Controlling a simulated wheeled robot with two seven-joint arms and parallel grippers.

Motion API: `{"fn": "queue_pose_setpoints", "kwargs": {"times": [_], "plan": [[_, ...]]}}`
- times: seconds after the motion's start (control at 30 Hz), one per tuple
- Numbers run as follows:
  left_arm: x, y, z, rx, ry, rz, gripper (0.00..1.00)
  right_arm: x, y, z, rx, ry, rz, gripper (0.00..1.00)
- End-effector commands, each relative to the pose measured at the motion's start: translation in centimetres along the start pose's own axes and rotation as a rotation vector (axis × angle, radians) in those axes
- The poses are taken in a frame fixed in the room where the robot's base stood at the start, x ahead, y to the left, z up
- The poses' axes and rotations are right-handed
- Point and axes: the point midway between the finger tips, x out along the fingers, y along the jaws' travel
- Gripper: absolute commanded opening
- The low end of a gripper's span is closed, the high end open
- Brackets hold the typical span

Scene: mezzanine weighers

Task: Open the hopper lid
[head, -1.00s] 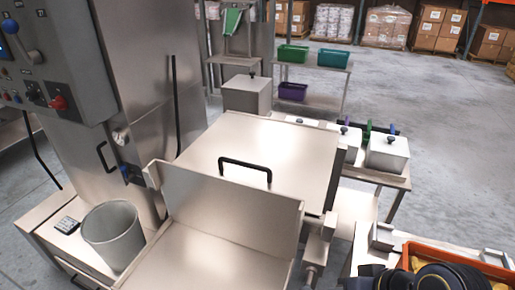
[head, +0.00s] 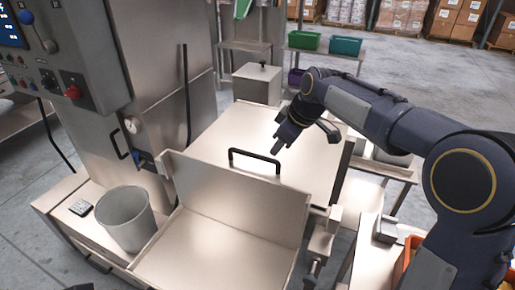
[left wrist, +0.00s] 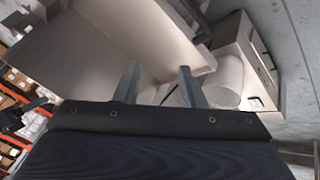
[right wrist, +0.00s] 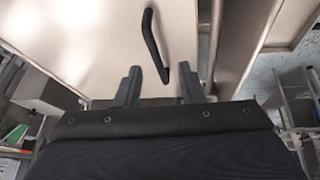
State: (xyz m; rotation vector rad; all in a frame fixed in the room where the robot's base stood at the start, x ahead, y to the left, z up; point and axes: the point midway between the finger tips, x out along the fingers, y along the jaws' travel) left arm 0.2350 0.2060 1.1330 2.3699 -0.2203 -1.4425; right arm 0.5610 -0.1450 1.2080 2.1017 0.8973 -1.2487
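The hopper lid (head: 225,135) is a flat steel panel, lying closed, with a black bar handle (head: 255,157) near its front edge. My right gripper (head: 282,145) is above the lid, just right of the handle. In the right wrist view its fingers (right wrist: 159,82) are apart and empty. The handle (right wrist: 152,40) rises ahead of them, its near end showing between the fingers; contact cannot be told.
A steel tray with a raised back panel (head: 235,195) stands in front of the lid. A grey bucket (head: 126,218) is at the left, by the control cabinet (head: 70,50). A lidded steel box (head: 257,82) stands behind. Open floor lies at the back right.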

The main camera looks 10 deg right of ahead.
Motion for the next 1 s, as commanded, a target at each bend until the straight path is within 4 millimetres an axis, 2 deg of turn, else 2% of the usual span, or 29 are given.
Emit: {"fn": "queue_pose_setpoints", "kwargs": {"times": [0.03, 0.1, 0.23, 0.37, 0.73, 1.0], "plan": [[-0.2, 0.1, -0.1, 0.0, 0.0, 0.0, 0.36, 0.9, 0.2, -1.5, -0.051, -0.014, 0.005, 0.36], [-0.3, 0.1, -0.1, 0.0, 0.0, 0.0, 0.36, 1.8, 0.4, -2.8, -0.106, -0.024, 0.012, 0.36], [-0.4, 0.2, -0.2, 0.0, 0.0, 0.0, 0.36, 2.7, 0.5, -4.2, -0.163, -0.034, 0.021, 0.36], [-0.6, 0.3, -0.3, 0.0, 0.0, 0.0, 0.36, 3.7, 0.6, -4.3, -0.173, -0.038, 0.021, 0.36], [-1.8, 0.8, -0.9, 0.0, 0.0, 0.0, 0.36, 9.2, 0.7, -4.1, -0.17, -0.038, 0.02, 0.36], [-1.9, 0.9, -1.0, 0.0, 0.0, 0.0, 0.36, 10.7, 0.8, -4.0, -0.17, -0.035, 0.023, 0.36]]}}
